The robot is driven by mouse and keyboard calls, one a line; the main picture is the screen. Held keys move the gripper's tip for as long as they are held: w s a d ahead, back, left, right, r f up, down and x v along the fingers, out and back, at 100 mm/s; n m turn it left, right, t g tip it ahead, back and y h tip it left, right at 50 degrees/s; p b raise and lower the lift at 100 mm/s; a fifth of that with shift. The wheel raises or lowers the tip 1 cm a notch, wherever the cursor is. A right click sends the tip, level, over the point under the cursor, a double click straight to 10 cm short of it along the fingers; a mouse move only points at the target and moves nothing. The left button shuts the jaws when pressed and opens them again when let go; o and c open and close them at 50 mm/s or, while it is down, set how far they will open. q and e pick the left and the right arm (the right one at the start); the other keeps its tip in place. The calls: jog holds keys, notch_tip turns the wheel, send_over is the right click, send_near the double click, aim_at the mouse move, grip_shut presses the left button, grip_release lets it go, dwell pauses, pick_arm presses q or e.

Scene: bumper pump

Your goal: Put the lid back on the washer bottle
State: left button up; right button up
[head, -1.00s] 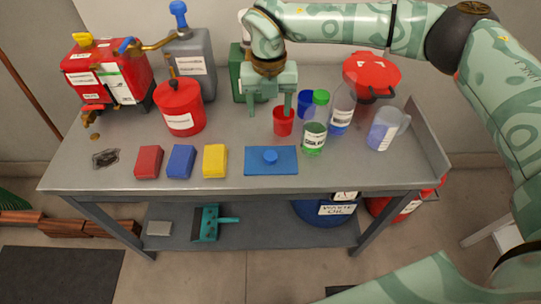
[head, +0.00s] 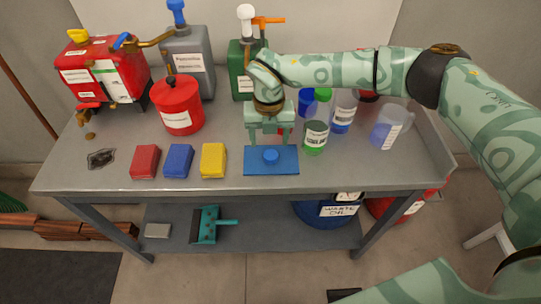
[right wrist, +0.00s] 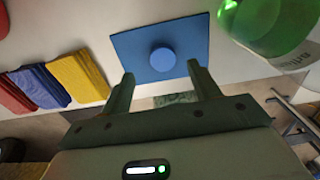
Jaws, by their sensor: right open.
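The blue round lid (head: 270,156) lies on a flat blue mat (head: 288,167) near the table's front edge. In the right wrist view the lid (right wrist: 163,59) is just beyond my fingertips, between their lines. My right gripper (head: 269,141) is open and empty, apart from the lid, with its fingers pointing down; its fingers (right wrist: 160,73) also show in the right wrist view. A clear bottle with blue liquid (head: 343,118), likely the washer bottle, stands behind to the right. My arm hides its top. My left gripper is not in view.

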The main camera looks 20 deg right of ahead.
aim_at(271, 155)
jog(key=f, duration=0.2)
jog(key=f+b, duration=0.1)
jog(key=f, duration=0.2)
jog(key=shift+s+d+f+b, duration=0.15)
jog(key=shift+s+b, duration=0.05)
jog(key=shift+b, duration=0.1)
jog(key=c, duration=1.1)
jog(key=shift+c, duration=0.2)
notch_tip(271, 155, up, 4)
jog(key=shift+s+d+r+p, duration=0.1)
jog(key=shift+p, duration=0.75)
jog(key=s+d+r+p, duration=0.4)
jog(key=s+d+r, duration=0.5)
jog(key=d, duration=0.1)
jog(key=shift+d, duration=0.15)
